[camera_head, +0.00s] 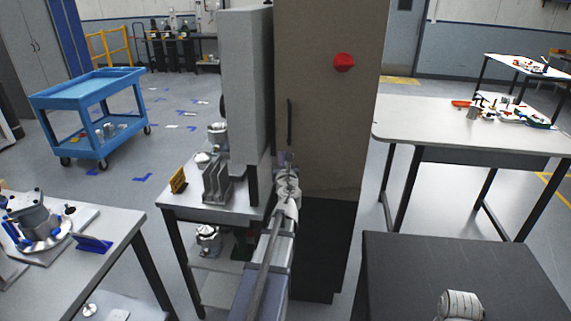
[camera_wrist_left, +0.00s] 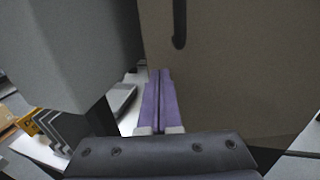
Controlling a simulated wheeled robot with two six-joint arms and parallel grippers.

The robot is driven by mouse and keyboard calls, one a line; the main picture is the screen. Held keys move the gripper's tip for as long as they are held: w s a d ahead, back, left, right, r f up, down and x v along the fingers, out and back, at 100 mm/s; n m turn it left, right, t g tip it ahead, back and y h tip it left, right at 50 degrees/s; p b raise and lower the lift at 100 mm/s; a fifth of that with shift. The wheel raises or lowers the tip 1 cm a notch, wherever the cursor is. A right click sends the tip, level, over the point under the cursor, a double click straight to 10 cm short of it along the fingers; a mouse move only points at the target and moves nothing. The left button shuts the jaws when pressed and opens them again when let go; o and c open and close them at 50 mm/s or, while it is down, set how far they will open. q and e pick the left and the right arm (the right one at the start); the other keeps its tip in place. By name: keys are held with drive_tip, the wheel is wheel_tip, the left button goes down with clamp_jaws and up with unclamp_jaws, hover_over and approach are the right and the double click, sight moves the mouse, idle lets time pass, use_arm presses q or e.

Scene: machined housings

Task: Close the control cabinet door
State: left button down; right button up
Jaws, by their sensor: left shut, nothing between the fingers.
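The control cabinet (camera_head: 325,140) is a tall brown-grey box in the middle of the head view. Its front door panel has a red knob (camera_head: 343,62) and a dark vertical handle (camera_head: 290,122) near the left edge. I cannot tell whether a gap is left at the door's edge. My left gripper (camera_head: 289,160) is shut and empty, close to the door just below the handle. In the left wrist view its purple fingers (camera_wrist_left: 158,98) lie together in front of the door panel (camera_wrist_left: 235,70), with the handle (camera_wrist_left: 179,25) above. Whether they touch the door is unclear.
A grey machine column (camera_head: 245,90) stands close on the left, above a small metal table (camera_head: 185,205) with parts and a yellow block (camera_head: 178,180). A white-topped table (camera_head: 440,130) and a dark-topped table (camera_head: 410,265) stand right. A blue cart (camera_head: 90,88) is far left.

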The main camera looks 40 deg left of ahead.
use_arm(q)
drive_tip(key=shift+w+a, duration=0.5)
drive_tip(key=shift+w, duration=0.05)
drive_tip(key=x, duration=0.9)
drive_tip(key=shift+w+r, duration=0.1)
drive_tip(key=shift+r, duration=0.05)
drive_tip(key=shift+w, duration=0.1)
drive_tip(key=shift+s+d, duration=0.25)
drive_tip(key=shift+s, duration=0.15)
drive_tip(key=s+a+v, duration=0.2)
drive_tip(key=v, duration=1.2)
drive_tip(key=shift+a, duration=0.25)
